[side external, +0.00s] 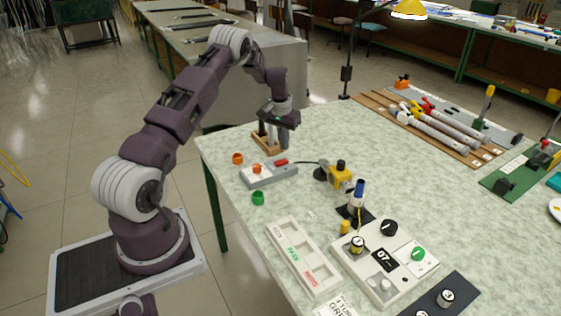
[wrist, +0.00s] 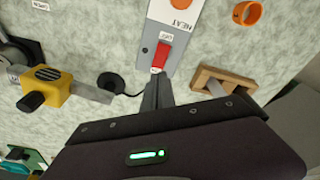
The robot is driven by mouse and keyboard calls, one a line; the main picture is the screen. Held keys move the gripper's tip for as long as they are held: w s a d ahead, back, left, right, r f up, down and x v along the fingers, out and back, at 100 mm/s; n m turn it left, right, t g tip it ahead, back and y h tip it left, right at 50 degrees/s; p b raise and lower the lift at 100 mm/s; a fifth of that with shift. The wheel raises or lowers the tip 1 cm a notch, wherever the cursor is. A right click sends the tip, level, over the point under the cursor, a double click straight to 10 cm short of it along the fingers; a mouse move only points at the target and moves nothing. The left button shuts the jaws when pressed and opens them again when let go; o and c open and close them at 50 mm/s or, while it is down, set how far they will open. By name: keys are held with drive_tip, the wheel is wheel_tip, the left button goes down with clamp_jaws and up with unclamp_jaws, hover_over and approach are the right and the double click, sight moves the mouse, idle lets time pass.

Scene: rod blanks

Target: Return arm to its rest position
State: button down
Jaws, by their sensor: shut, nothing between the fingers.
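My gripper (side external: 290,148) hangs above the near-left part of the table, pointing down. Its fingers are together with nothing between them, and they also show in the wrist view (wrist: 158,92). In the wrist view the fingertips overlap the end of the grey-and-white heater box (wrist: 149,38), beside its red switch (wrist: 163,54). In the side view the gripper is above and behind that box (side external: 262,177), close to a small wooden stand (side external: 262,142). I cannot tell the exact height of the fingertips above the table.
A yellow tool (side external: 341,178) stands to the right. A white labelled tray (side external: 300,258) and a control panel (side external: 385,262) are nearer the camera. Wooden racks with rods (side external: 440,130) lie farther back.

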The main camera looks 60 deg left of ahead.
drive_tip(key=shift+r, duration=1.15)
